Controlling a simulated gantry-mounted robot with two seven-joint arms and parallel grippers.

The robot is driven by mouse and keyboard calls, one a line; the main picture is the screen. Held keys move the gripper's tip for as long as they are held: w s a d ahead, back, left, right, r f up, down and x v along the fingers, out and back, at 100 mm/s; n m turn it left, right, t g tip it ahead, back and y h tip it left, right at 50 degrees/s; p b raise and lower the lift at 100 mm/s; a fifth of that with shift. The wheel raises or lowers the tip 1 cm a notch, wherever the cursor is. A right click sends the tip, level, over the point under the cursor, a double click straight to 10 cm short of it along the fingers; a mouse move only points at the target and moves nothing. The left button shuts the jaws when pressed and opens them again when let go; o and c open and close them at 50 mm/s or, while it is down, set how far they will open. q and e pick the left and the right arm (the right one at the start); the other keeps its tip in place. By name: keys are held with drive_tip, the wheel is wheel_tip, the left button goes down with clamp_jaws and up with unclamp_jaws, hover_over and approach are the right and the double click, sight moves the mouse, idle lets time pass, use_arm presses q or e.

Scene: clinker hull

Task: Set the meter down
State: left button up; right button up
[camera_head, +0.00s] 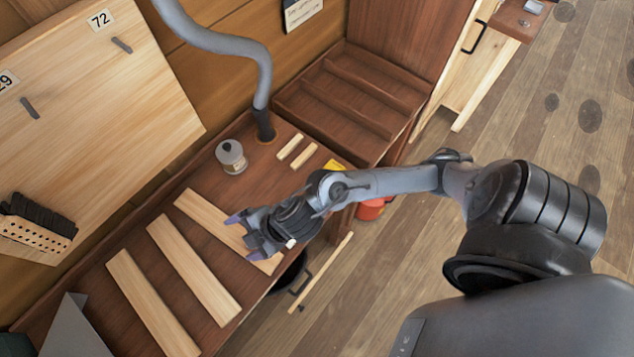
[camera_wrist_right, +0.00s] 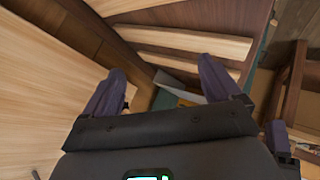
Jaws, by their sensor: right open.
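My right gripper (camera_head: 242,233) reaches over the wooden bench (camera_head: 140,236), its purple fingers above the nearest-right pale plank (camera_head: 204,215). In the right wrist view its two fingers (camera_wrist_right: 160,76) stand apart, with nothing visible held between them. I cannot make out a meter for certain. A small yellow item (camera_head: 334,165) lies near the bench's right end, partly hidden by my right arm; I cannot tell what it is. My left gripper is not in view.
Two more planks (camera_head: 193,268) (camera_head: 152,302) lie on the bench. A lidded jar (camera_head: 231,156), two short strips (camera_head: 304,156) and a grey hose (camera_head: 262,80) stand or lie farther back. A black bucket (camera_head: 291,276) and a red bucket (camera_head: 371,210) are below the edge.

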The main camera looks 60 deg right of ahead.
drive_tip(key=s+d+f+m+g+h, duration=0.3)
drive_tip(key=s+d+m+g+h, duration=0.1)
drive_tip(key=s+d+m, duration=0.6)
drive_tip(key=s+m, duration=0.2)
drive_tip(key=s, duration=0.1)
drive_tip(key=shift+s+f+m, duration=0.25)
drive_tip(key=shift+f+m, duration=0.05)
drive_tip(key=shift+f, duration=0.1)
